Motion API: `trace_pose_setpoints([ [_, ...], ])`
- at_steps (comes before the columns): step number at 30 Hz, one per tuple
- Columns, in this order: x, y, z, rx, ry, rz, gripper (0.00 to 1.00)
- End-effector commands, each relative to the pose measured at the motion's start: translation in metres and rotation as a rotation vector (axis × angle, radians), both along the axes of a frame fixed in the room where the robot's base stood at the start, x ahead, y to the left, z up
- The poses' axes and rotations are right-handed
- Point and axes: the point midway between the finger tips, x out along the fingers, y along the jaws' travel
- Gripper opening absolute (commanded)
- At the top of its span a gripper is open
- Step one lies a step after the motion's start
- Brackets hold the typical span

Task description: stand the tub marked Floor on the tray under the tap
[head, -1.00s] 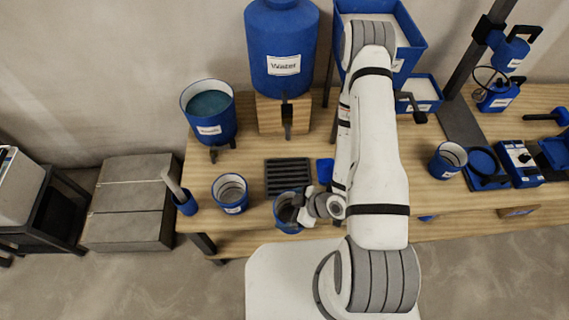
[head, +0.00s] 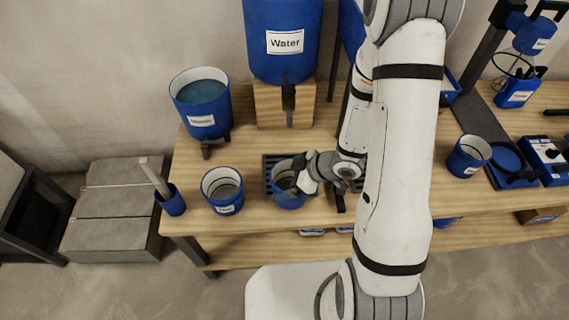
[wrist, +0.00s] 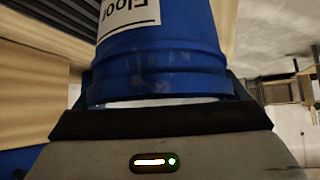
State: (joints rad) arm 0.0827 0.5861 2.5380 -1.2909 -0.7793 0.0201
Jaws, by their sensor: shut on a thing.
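The blue tub marked Floor (wrist: 165,55) fills the middle of the wrist view, its white label showing upside down. My gripper (wrist: 162,92) is shut on it, a jaw at each side. In the head view the tub (head: 289,201) looks upright, over the dark slatted tray (head: 268,162), and hides much of it. I cannot tell whether it touches the tray. My gripper (head: 304,180) reaches it from the right. The black tap (head: 289,100) on the blue Water barrel (head: 284,30) is behind and above the tray.
A second blue tub (head: 223,204) stands close left of the held one. A large blue bucket (head: 201,118) is behind it, and a blue cup (head: 171,206) with a tool is at the bench's left end. Another tub (head: 468,166) stands right, beyond my arm.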

Motion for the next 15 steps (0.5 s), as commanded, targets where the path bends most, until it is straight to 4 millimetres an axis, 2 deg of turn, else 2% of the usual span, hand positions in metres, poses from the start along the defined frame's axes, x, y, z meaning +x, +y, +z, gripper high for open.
trace_pose_setpoints([
  [1,0.004,0.0,-0.008,-0.001,-0.007,0.001,0.66],
  [10,0.015,-0.001,-0.006,-0.014,-0.01,-0.001,0.66],
  [12,0.03,-0.001,0.001,-0.012,-0.006,-0.001,0.66],
  [15,0.045,-0.001,0.001,-0.012,-0.004,-0.002,0.66],
])
